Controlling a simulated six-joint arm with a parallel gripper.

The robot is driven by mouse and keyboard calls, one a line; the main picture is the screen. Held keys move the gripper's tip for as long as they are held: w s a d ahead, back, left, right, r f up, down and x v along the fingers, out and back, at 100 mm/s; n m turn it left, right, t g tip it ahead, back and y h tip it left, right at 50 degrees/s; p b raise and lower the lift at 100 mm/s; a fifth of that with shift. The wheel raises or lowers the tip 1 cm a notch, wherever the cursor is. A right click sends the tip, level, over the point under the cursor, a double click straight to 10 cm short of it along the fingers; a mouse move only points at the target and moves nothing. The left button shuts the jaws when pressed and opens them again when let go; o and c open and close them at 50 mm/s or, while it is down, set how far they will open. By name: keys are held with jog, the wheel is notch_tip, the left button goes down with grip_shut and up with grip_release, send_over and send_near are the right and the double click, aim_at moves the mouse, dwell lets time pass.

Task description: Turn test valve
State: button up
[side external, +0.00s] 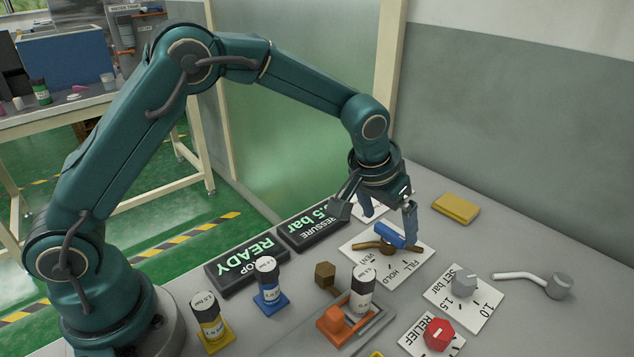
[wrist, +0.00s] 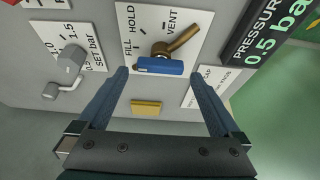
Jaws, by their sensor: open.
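The test valve is on a white plate (side external: 405,268) marked FILL, HOLD and VENT. It has a bronze lever (side external: 370,245) and a blue handle (side external: 393,234). In the wrist view the bronze lever (wrist: 181,40) slants to the upper right, beside the word VENT, and the blue handle (wrist: 160,67) lies crosswise below it. My gripper (side external: 389,216) is open and low over the valve. In the wrist view my gripper (wrist: 160,74) has one fingertip beyond each end of the blue handle, with visible gaps. Contact cannot be told.
A PRESSURE 0.5 bar display (side external: 313,234) and a READY display (side external: 246,264) stand left of the valve. A yellow block (side external: 456,208) lies behind it. A SET bar knob (side external: 464,285), red RELIEF knob (side external: 438,334) and grey crank (side external: 556,285) are at right. Several labelled columns stand in front.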

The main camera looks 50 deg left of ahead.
aim_at(390, 235)
jog(key=shift+x, duration=1.2)
jog(key=c, duration=1.2)
jog(key=shift+o, duration=0.2)
jog(key=shift+m, duration=0.3)
jog(key=m+h, duration=0.1)
jog(key=m, duration=0.3)
jog(key=shift+a+h, duration=0.2)
jog(key=shift+h, duration=0.2)
jog(key=shift+w+m+g+h, duration=0.1)
jog(key=shift+m+g+h, duration=0.5)
jog(key=shift+m, duration=1.4)
